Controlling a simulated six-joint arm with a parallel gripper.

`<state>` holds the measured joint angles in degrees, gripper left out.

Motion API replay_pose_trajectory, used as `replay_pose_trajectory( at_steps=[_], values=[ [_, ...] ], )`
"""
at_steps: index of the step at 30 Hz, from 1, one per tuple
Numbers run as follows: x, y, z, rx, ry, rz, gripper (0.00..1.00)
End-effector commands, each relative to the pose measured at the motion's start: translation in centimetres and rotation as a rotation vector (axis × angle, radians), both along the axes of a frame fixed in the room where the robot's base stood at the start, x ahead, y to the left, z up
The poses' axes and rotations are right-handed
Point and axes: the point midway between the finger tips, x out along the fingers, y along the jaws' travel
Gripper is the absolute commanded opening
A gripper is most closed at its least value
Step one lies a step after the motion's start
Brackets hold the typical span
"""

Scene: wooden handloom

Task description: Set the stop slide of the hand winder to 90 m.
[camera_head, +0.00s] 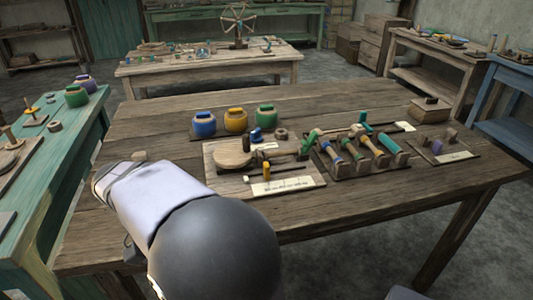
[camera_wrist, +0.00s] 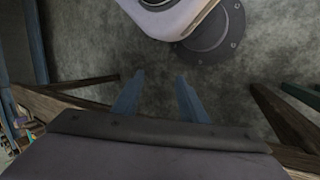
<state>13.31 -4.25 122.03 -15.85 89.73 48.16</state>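The hand winder stands on a pale board (camera_head: 222,181) in the middle of the wooden table, with a round wooden disc (camera_head: 233,158) and a blue part near it. A small yellow upright piece (camera_head: 266,168), which looks like the stop slide, stands by a dark rail (camera_head: 290,169) behind a white scale card (camera_head: 288,185). The card's marks are too small to read. My gripper (camera_wrist: 160,77) is open and empty in the wrist view, its two blue fingers apart over bare floor. In the head view my arm is at the left, away from the winder, and the fingers cannot be made out.
Blue (camera_head: 204,124), yellow (camera_head: 235,120) and green (camera_head: 265,115) jars stand behind the winder. A dark tray (camera_head: 345,171) with several coloured-handled tools lies to its right. A small wooden box (camera_head: 430,110) stands at the far right. The table's left part is mostly clear.

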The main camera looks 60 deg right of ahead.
Motion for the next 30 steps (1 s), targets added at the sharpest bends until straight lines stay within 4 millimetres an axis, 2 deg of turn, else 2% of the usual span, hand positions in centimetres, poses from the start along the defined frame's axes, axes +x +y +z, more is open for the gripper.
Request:
replay_pose_trajectory(
  at_steps=[1, 10, 23, 30],
  values=[
    [-0.2, -1.3, 2.0, -0.060, 0.010, -0.052, 0.39],
    [-1.7, -7.6, 9.0, -0.387, 0.045, -0.302, 0.39],
    [0.9, -10.7, 10.2, -0.118, 0.078, 0.057, 0.39],
    [3.0, -14.5, 12.0, 0.110, 0.100, 0.415, 0.39]
  ],
)
